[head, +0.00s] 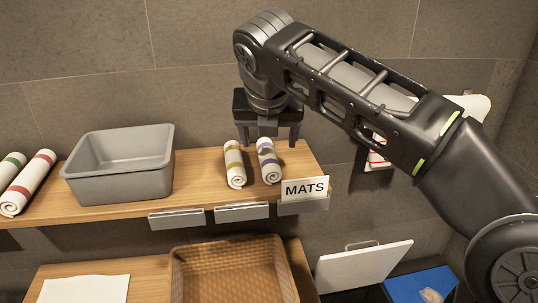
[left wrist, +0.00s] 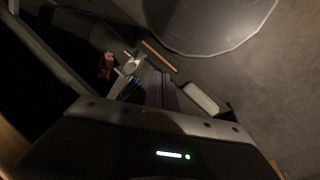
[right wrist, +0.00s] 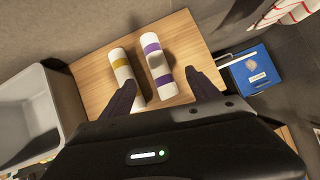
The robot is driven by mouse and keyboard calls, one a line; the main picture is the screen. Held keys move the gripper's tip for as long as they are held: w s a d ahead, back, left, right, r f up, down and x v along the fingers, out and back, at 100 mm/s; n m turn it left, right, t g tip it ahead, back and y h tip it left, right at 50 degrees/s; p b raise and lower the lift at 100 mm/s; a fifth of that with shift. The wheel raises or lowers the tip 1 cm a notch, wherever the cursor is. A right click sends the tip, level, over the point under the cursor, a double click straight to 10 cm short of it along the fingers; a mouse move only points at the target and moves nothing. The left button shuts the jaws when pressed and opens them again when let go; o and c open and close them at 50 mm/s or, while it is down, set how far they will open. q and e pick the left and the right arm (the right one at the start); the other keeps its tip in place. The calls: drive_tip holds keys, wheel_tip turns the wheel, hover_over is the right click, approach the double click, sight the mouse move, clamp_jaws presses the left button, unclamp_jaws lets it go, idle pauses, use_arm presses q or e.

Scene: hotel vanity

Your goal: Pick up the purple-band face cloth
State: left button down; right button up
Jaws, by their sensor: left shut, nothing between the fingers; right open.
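The purple-band face cloth (head: 268,161) is a rolled white cloth with purple stripes, lying on the wooden shelf near its right end. It also shows in the right wrist view (right wrist: 158,68). A yellow-band rolled cloth (head: 234,165) lies just left of it. My right gripper (head: 268,135) is open above and behind the two rolls, pointing down.
A grey bin (head: 120,165) stands left on the shelf (head: 205,180), with red-band and green-band rolls (head: 28,182) beyond it. A "MATS" sign (head: 304,189) is at the shelf's front right. Below are a woven basket (head: 230,270) and a blue box (head: 420,285).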

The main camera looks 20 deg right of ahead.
sight(269, 153)
drive_tip(key=shift+b+x, duration=0.65)
drive_tip(key=shift+x, duration=0.75)
drive_tip(key=shift+d, duration=0.1)
drive_tip(key=shift+w+f, duration=0.15)
drive_tip(key=p+x, duration=0.1)
drive_tip(key=x, duration=0.3)
drive_tip(key=shift+w+f, duration=0.2)
drive_tip(key=shift+f, duration=0.15)
drive_tip(key=c, duration=1.5)
